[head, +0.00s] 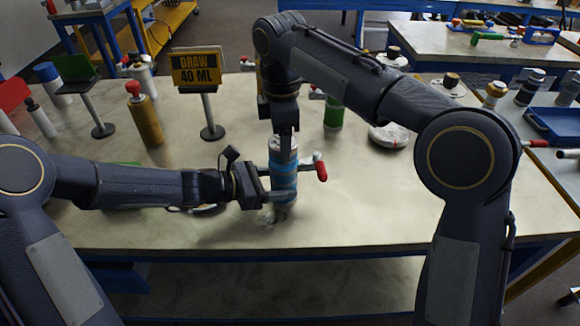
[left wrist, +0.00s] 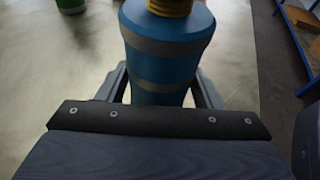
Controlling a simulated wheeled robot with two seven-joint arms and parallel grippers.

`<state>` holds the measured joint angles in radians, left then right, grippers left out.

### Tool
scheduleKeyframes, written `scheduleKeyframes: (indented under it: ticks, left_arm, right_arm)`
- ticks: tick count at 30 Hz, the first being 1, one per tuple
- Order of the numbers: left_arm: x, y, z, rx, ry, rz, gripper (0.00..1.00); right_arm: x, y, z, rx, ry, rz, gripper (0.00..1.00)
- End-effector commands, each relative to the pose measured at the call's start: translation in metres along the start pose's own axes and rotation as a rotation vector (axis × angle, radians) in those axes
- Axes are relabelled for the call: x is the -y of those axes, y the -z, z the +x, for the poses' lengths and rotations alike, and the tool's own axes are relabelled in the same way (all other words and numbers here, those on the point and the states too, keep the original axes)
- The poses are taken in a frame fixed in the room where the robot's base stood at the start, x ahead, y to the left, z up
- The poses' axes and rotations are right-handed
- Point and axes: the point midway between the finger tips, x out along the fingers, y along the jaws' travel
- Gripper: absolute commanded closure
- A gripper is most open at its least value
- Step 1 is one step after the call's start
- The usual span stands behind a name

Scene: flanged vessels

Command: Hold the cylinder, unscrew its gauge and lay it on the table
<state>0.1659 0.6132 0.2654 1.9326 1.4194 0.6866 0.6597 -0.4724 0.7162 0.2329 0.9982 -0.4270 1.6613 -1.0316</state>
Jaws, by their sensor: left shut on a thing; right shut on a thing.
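The blue cylinder (head: 284,184) with grey bands stands upright near the table's middle. My left gripper (head: 272,188) is shut around its body from the left. In the left wrist view, the cylinder (left wrist: 165,68) sits between the two fingers, with a brass-coloured neck (left wrist: 171,6) above its shoulder. My right gripper (head: 285,152) reaches down from above and is shut at the cylinder's top. A pale round part, seemingly the gauge (head: 279,143), shows there, partly hidden by the fingers. The wrist view cuts off above the neck.
A red-tipped fitting (head: 320,168) is just right of the cylinder; I cannot tell whether it is attached. A "DRAW 40 ML" sign (head: 196,70), an ochre cylinder (head: 145,118) and a green one (head: 334,114) stand behind. The table (head: 370,215) is clear at front right.

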Motion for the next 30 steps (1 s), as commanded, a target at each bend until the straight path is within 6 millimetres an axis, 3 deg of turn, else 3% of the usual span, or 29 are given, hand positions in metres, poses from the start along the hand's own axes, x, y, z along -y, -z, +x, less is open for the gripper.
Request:
scheduleKeyframes:
  ticks: [14,30]
  left_arm:
    - [0.0,0.0,0.0,-0.001,-0.001,0.0,0.59]
    - [0.0,0.0,0.0,-0.001,-0.001,0.0,0.59]
  right_arm:
    - [0.0,0.0,-0.013,-0.001,0.0,-0.001,0.71]
    - [0.0,0.0,-0.053,-0.001,-0.002,0.001,0.71]
